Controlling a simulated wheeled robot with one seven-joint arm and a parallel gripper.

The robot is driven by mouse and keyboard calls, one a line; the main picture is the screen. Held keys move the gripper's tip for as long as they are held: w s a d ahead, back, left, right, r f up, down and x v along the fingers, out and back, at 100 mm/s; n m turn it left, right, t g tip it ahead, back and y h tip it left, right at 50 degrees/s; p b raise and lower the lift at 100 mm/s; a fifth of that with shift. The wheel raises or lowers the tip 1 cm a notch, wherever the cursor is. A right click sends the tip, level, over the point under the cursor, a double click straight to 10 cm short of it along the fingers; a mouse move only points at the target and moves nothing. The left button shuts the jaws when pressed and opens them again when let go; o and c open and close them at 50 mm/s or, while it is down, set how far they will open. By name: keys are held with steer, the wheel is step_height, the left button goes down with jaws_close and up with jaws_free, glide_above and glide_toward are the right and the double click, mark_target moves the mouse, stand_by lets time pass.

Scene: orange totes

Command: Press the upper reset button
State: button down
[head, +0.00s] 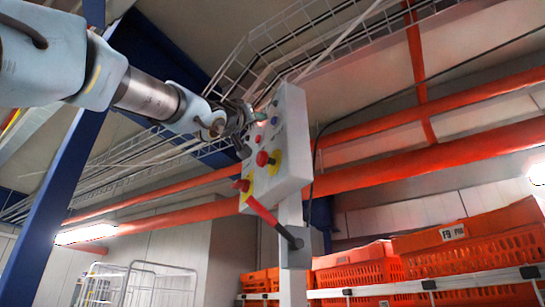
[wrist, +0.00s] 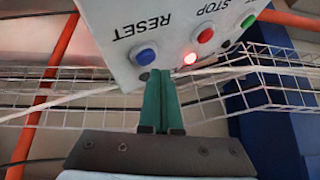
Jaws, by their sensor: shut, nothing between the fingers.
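The white control box (head: 292,140) stands on a post and shows at close range in the wrist view (wrist: 120,25), upside down. A blue button (wrist: 146,55) sits beside the word RESET. My gripper (wrist: 160,72) has its two green fingers together and empty. Its tips are at the panel edge, between the blue button and a lit red lamp (wrist: 190,58), and not over the button in this view. In the head view my gripper (head: 256,117) reaches the upper part of the box from the left. I cannot tell whether the tips touch the panel.
A red button (wrist: 205,36) by STOP and a green button (wrist: 248,20) are close by. Lower on the box are red mushroom buttons (head: 263,158) on yellow plates, and a red lever (head: 270,217). Wire cable trays run behind. Orange totes (head: 470,245) stand at lower right.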

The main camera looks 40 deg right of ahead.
steer(key=shift+d, duration=0.15)
steer(key=shift+s+d, duration=0.15)
steer(key=shift+d, duration=0.15)
steer(key=shift+s+d+b, duration=0.1)
steer(key=shift+d+b, duration=0.2)
steer(key=shift+d, duration=0.1)
stand_by(0.7)
stand_by(0.4)
steer(key=shift+w+a+p, duration=0.25)
steer(key=shift+a+p, duration=0.35)
steer(key=shift+a, duration=0.2)
